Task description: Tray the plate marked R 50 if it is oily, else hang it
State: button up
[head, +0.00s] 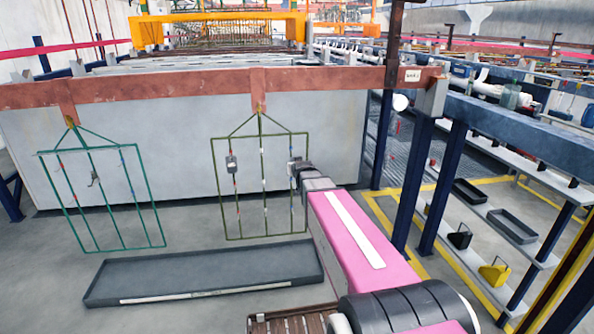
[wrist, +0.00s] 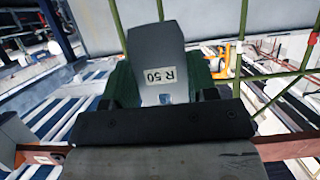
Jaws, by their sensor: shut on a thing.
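The plate marked R 50 (wrist: 155,48) is a small grey plate with a white label. It stands between the green-padded fingers of my gripper (wrist: 161,82), which is shut on it. No clear oily sheen shows on its visible face; a small pale bluish patch shows low down, partly hidden. In the head view my gripper (head: 299,168) is at the right side of the olive rack (head: 213,190). I cannot tell if the plate touches a hook. Another grey plate (head: 231,164) hangs on this rack's left side. A long dark tray (head: 110,285) lies on the floor below.
A teal rack (head: 105,198) with small hooks hangs at left from the rusty red beam (head: 180,85). A pale tank wall (head: 180,130) stands behind both racks. Blue posts (head: 412,185) and shelves with black trays (head: 512,226) stand at right. Open floor lies around the long tray.

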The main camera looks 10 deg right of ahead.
jog(key=w, duration=0.6)
jog(key=shift+w+f, duration=0.2)
jog(key=shift+f, duration=0.05)
jog(key=shift+w, duration=1)
dwell(0.8)
jog(key=shift+w+f, duration=0.35)
jog(key=shift+w, duration=0.25)
jog(key=shift+w+f, duration=0.2)
jog(key=shift+f, duration=0.1)
dwell(0.6)
dwell(0.3)
jog(key=o, duration=1.1)
jog(key=shift+s, duration=0.15)
